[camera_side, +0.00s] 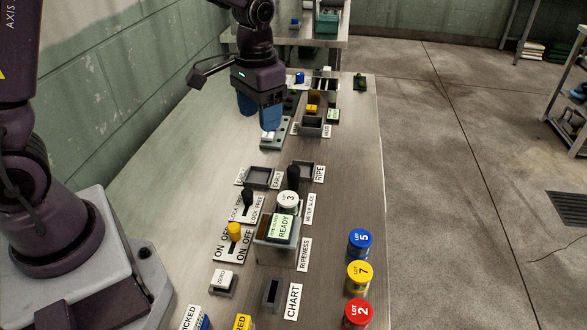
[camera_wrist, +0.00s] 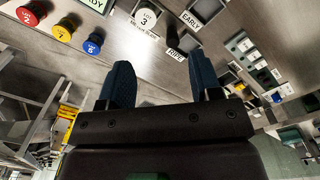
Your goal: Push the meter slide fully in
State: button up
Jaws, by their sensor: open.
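The meter slide label (camera_side: 309,208) lies beside a white jar marked 3 (camera_side: 288,201) at the ripeness meter, whose display (camera_side: 283,228) reads READY. A black knob (camera_side: 293,175) stands just behind the jar, by the RIPE tray; I take it as the slide's handle. How far in the slide sits is hard to tell. The jar (camera_wrist: 146,17) and black knob (camera_wrist: 172,35) also show in the wrist view. My gripper (camera_side: 258,112) is open and empty, its blue fingers apart, above the table's far part and away from the slide. Its fingers (camera_wrist: 161,68) also show in the wrist view.
A black lock/free lever (camera_side: 248,197) and yellow on/off lever (camera_side: 235,231) stand left of the meter. A grey panel (camera_side: 283,129) lies near my gripper. Blue, yellow and red lot jars (camera_side: 360,241) line the right edge.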

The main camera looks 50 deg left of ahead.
send_over(294, 168)
jog(key=s, duration=0.3)
notch_tip(294, 168, down, 6)
jog(key=f, duration=0.1)
jog(key=w+r, duration=0.1)
jog(key=w, duration=0.2)
jog(key=shift+m, duration=0.3)
notch_tip(294, 168, down, 13)
jog(key=shift+a+r, duration=0.1)
jog(key=shift+r, duration=0.1)
